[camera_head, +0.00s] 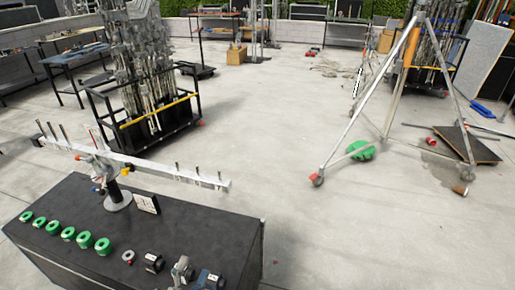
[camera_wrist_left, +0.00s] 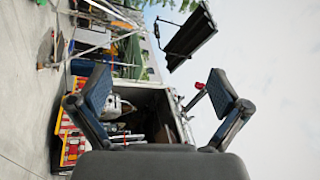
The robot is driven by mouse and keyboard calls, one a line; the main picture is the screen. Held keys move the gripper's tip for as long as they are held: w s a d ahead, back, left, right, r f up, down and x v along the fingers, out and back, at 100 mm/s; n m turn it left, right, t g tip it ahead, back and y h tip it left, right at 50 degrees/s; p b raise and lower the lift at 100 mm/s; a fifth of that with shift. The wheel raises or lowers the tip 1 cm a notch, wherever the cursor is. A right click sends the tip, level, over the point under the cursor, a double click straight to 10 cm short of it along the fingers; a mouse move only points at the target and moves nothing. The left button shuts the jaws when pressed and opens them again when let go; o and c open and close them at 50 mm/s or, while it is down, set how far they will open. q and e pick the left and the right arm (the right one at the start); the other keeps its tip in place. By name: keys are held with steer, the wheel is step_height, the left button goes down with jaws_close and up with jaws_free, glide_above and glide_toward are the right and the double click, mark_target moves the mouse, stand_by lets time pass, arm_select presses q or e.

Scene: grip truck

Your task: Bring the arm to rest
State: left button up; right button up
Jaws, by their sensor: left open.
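My left gripper (camera_head: 196,274) shows at the bottom edge of the head view, in front of the dark table's (camera_head: 190,222) near right part. Its two grey fingers with bluish pads stand apart. In the left wrist view my left gripper (camera_wrist_left: 160,92) is open, with nothing between its fingers. That view is turned sideways and looks out over the yard toward an open truck-like box (camera_wrist_left: 155,105). My right gripper is in neither view.
Several green rolls (camera_head: 68,233) line the table's left side, near a white bar on a stand (camera_head: 130,166). A wheeled cart of metal stands (camera_head: 150,125) is behind. A tripod frame (camera_head: 352,130) stands at right. The middle floor is clear.

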arm_select(q)
steer(key=s+a+f+n+g+y, duration=0.4)
steer(key=f+n+y, duration=0.1)
steer(key=f+n, duration=0.25)
steer(key=s+a+f+n+g+y, duration=0.35)
steer(key=s+f+n+y, duration=0.2)
steer(key=f, duration=0.35)
steer(key=s+d+f+n+g+h, duration=0.1)
steer(key=s+d+f+n+g, duration=0.1)
steer(key=s+f+g, duration=0.5)
steer(key=s+d+f+n+g+h, duration=0.2)
steer(key=s+f+g, duration=0.1)
steer(key=s, duration=0.9)
steer(key=s+f+p, duration=0.1)
steer(key=f+p, duration=0.2)
steer(key=f, duration=0.7)
steer(key=s+f+p, duration=0.2)
steer(key=f+p, duration=0.2)
steer(key=f, duration=0.6)
steer(key=shift+s+f+m, duration=0.3)
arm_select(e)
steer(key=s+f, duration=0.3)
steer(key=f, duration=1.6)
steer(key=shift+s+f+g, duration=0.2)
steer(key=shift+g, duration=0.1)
arm_select(q)
steer(key=shift+d+g, duration=0.1)
steer(key=shift+g, duration=0.15)
